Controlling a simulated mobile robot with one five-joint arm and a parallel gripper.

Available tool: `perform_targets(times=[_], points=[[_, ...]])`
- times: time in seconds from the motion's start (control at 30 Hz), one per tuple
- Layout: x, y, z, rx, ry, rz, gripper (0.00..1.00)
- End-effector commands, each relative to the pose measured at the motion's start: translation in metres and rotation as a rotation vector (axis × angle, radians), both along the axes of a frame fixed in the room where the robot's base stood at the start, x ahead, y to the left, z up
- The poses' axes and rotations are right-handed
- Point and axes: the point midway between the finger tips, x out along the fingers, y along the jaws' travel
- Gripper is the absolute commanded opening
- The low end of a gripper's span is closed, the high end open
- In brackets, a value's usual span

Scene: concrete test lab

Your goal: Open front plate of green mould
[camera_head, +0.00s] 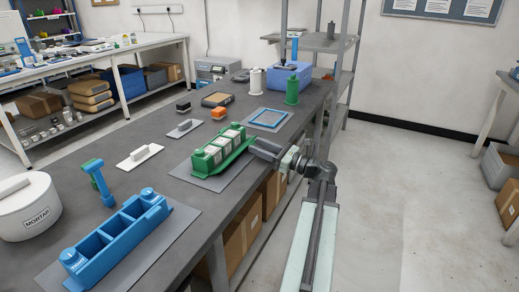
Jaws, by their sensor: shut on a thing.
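The green mould (200,163) stands on a grey mat on the bench, with several pale grey blocks in a row in its compartments. Its green front plate (233,159) runs along the side facing my arm and looks leaned outward from the blocks. My gripper (254,144) reaches in from the right and is shut on the front plate near its far right end. The fingertips are small here, and their exact contact is hard to see.
A blue mould (120,240) stands on another mat at the front left, near a white mortar tub (28,208). Open floor lies right of the bench.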

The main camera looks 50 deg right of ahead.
Motion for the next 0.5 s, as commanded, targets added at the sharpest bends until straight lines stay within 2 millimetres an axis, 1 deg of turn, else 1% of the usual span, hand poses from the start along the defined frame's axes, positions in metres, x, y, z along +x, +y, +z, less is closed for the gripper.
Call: perform_targets(times=[0.13, 0.17, 0.2, 0.23, 0.5], points=[[0.0003, 0.0004, -0.0003, -0.001, 0.002, 0.001, 0.0], [0.0003, 0.0004, -0.0003, -0.001, 0.002, 0.001, 0.48], [0.0003, 0.0004, -0.0003, 0.0, 0.001, 0.001, 0.59], [0.0003, 0.0004, -0.0003, 0.0, 0.001, 0.001, 0.62], [-0.0003, -0.0001, -0.0001, 0.0, 0.001, 0.0, 0.62]])
